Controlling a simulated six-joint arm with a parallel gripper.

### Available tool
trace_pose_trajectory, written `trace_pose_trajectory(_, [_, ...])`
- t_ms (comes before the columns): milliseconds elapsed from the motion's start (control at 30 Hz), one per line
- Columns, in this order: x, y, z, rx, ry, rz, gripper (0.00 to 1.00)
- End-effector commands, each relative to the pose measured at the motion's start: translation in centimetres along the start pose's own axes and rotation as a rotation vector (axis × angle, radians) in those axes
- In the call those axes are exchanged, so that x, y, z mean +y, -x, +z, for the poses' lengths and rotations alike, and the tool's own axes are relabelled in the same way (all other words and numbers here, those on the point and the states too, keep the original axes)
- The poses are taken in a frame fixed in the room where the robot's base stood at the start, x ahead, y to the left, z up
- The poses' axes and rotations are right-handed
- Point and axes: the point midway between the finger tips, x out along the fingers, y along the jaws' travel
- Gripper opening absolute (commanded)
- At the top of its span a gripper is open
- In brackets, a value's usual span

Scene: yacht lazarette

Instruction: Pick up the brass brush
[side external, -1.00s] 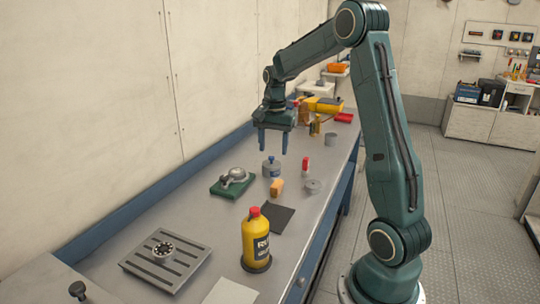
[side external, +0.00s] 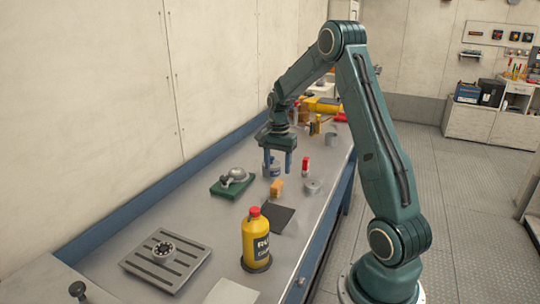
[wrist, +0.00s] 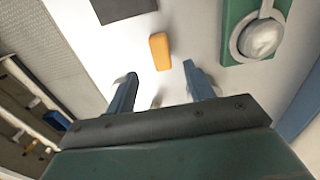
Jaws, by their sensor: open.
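A small orange-tan block (side external: 277,188), which looks like the brass brush, stands on the grey bench. It also shows in the wrist view (wrist: 160,50), just beyond the fingertips and roughly centred between them. Its bristles cannot be made out. My gripper (side external: 278,173) is open, with its fingers pointing down above the bench, behind and above the block in the side view. In the wrist view, my gripper's two fingers (wrist: 160,72) are apart, and nothing is held between them.
A metal fitting on a green board (side external: 222,190) lies to the left. A dark mat (side external: 277,217) and yellow bottle (side external: 256,240) stand nearer the camera. A red-capped tube (side external: 306,167) and grey round part (side external: 313,187) are right. A slotted plate (side external: 165,261) lies front left.

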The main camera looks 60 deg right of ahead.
Motion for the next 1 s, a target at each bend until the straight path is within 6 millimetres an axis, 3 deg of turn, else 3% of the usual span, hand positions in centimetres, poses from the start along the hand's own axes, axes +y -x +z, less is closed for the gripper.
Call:
trace_pose_trajectory(200, [0.0, -2.7, 0.0, -0.001, 0.0, 0.002, 0.53])
trace_pose_trajectory(633, [0.0, -3.8, 0.0, -0.001, 0.0, 0.001, 0.53])
trace_pose_trajectory(1000, [-0.1, -7.6, 0.0, -0.001, 0.0, 0.002, 0.53])
